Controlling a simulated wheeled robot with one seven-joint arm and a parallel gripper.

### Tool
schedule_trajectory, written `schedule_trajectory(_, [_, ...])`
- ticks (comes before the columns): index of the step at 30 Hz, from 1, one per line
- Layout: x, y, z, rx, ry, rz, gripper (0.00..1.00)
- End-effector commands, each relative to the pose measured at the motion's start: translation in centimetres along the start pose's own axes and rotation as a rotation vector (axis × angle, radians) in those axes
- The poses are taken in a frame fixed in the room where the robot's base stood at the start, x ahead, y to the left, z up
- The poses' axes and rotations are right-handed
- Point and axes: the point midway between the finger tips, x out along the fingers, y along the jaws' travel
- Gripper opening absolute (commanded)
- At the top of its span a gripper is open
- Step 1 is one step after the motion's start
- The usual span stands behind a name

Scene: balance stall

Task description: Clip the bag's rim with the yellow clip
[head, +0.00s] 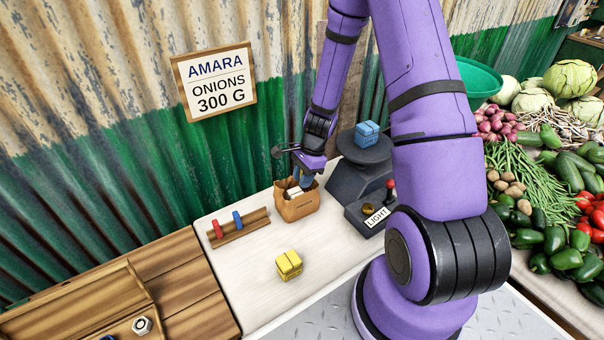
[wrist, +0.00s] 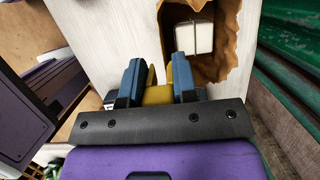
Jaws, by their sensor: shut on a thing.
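The brown paper bag (head: 297,208) stands open on the pale counter, with a white block (head: 294,192) inside. The wrist view shows its jagged rim (wrist: 228,60) and the white block (wrist: 194,35) within. My gripper (head: 306,182) is right over the bag. In the wrist view, the blue fingers of my gripper (wrist: 159,88) are shut on the yellow clip (wrist: 157,95). The clip is close beside the bag's rim; I cannot tell whether it sits around the rim. In the head view the clip is hidden.
A wooden rail (head: 253,226) holds a red clip (head: 217,229) and a blue clip (head: 237,220). A yellow block (head: 288,264) lies in front. A dark scale (head: 360,178) bearing a blue block (head: 367,134) stands right of the bag, with a LIGHT sign (head: 377,216).

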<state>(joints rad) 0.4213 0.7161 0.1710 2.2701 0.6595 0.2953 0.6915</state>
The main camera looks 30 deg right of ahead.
Motion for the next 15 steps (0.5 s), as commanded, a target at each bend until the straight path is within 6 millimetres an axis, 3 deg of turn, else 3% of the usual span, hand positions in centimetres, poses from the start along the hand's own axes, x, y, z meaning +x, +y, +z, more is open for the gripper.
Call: schedule_trajectory(15, [3.0,0.0,-0.9,0.001,-0.001,0.001,0.05])
